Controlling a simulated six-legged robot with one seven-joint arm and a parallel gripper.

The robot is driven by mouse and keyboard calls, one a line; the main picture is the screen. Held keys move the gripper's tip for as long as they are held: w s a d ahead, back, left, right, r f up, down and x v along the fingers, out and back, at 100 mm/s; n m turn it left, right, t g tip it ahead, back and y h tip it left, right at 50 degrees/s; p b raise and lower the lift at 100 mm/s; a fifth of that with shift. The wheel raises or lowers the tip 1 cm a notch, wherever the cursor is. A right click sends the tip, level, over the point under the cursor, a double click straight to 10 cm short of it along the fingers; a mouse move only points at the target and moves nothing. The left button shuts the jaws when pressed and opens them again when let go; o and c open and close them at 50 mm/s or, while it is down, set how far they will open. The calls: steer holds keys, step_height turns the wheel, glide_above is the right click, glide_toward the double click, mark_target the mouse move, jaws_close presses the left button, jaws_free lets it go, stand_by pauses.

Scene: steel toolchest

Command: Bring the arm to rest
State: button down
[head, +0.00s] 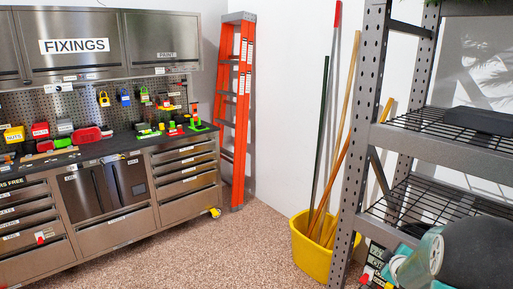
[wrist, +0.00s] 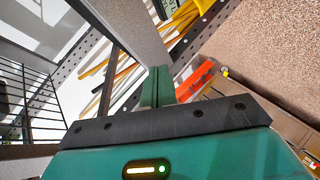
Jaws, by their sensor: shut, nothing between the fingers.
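My gripper (wrist: 158,86) shows in the wrist view, with its two green fingers together and nothing between them. It is held up in the air, apart from the things behind it. In the head view, dark and green parts of my arm fill the lower right corner, in front of the steel rack. I cannot make out the fingertips there.
A steel rack (head: 364,138) with wire shelves stands close at the right. A yellow bucket (head: 317,262) of long-handled tools is beside it. An orange ladder (head: 240,125) leans by the wall. The steel toolchest (head: 110,235) is at left. Speckled floor (head: 225,255) between is clear.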

steer(key=s+a+r+m+g+y, duration=0.1)
steer(key=s+a+r+m+g, duration=0.15)
steer(key=s+a+r, duration=0.55)
steer(key=s+a+r+m+g, duration=0.1)
steer(key=s+a+r+m, duration=0.2)
steer(key=s+a+r, duration=0.45)
steer(key=s+a+m+g+y, duration=0.2)
steer(key=s+a+m+y, duration=0.1)
steer(key=s+a, duration=1)
steer(key=s, duration=0.3)
steer(key=shift+a+r+g, duration=0.15)
steer(key=shift+a+g, duration=0.05)
steer(key=shift+g, duration=0.15)
steer(key=shift+d, duration=0.15)
